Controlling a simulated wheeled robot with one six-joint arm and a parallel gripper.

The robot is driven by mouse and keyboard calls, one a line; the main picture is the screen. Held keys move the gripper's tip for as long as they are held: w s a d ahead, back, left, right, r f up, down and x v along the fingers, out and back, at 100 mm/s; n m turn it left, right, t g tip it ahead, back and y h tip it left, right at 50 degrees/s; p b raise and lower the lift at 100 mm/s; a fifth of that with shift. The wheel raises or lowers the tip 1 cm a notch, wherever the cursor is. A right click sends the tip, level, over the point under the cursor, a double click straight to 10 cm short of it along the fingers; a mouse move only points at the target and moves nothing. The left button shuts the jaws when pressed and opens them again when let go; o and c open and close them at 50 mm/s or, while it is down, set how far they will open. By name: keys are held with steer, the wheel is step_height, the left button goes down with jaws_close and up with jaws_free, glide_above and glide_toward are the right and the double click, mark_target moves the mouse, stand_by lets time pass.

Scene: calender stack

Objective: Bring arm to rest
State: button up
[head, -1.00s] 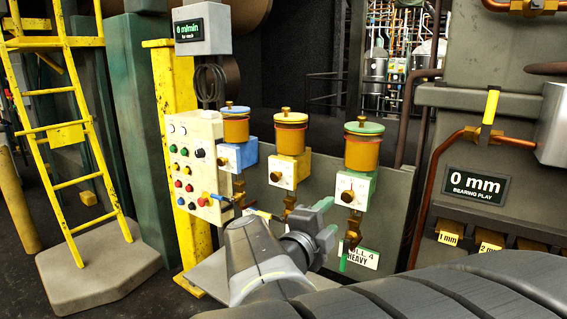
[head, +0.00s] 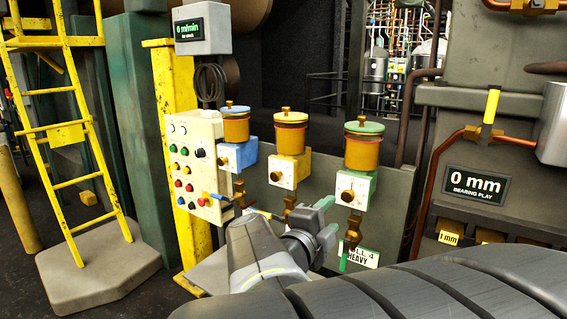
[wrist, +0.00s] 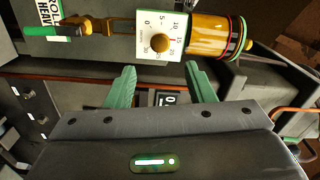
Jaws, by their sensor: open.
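My gripper (head: 325,222) shows in the head view in front of the green-lidded oiler (head: 362,150), low and near its valve. In the wrist view my gripper (wrist: 161,78) has its two green fingers spread wide with nothing between them. The oiler's orange cup (wrist: 208,35) and white dial (wrist: 158,38) lie beyond the fingertips, apart from them as far as I can tell. A green valve handle (wrist: 40,31) shows at upper left of the wrist view. My grey arm links fill the lower part of the head view.
A blue-lidded oiler (head: 236,130) and a yellow-lidded oiler (head: 290,140) stand left of the green one. A button panel (head: 190,165) and yellow ladder (head: 70,130) are further left. A bearing display (head: 477,186) reads 0 mm at right. Copper pipes (head: 433,180) run beside it.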

mark_target(347, 197)
steer(key=shift+n, duration=0.4)
steer(key=b+x, duration=0.1)
steer(key=x, duration=0.8)
steer(key=shift+r, duration=0.2)
steer(key=shift+s+a+r+n+p, duration=0.1)
steer(key=shift+n+p, duration=0.9)
steer(key=shift+n, duration=0.1)
steer(key=n+p, duration=0.3)
steer(key=n, duration=0.1)
steer(key=n+p, duration=0.4)
steer(key=shift+n, duration=0.3)
steer(key=shift+n+p, duration=1)
steer(key=shift+p, duration=0.05)
steer(key=shift+f, duration=0.25)
